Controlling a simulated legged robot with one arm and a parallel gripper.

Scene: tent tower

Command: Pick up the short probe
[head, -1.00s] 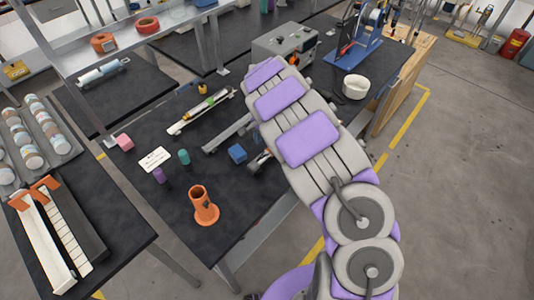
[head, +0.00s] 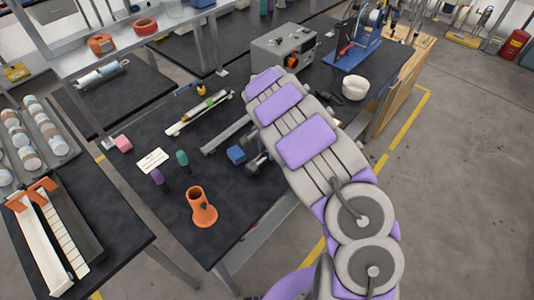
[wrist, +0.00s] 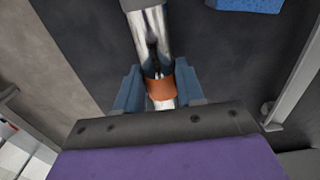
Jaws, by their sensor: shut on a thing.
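In the wrist view, a short probe (wrist: 148,30), a shiny silver cylinder with a copper-orange band and a pale end, runs up from between the blue-grey fingers of my gripper (wrist: 160,75). The gripper is shut on it around the banded part. The probe's upper end is cut off by the picture edge. In the head view, my arm hides most of the gripper and probe; only a small part shows beside the blue block (head: 236,154), over the dark table. I cannot tell whether the probe still touches the table.
A longer probe with green and yellow parts (head: 200,111) lies on a pale rack behind. An orange holder (head: 202,209), purple and teal cylinders (head: 158,178) (head: 182,158), a white card (head: 152,160) and a pink block (head: 123,144) stand left. A grey machine (head: 283,48) is behind.

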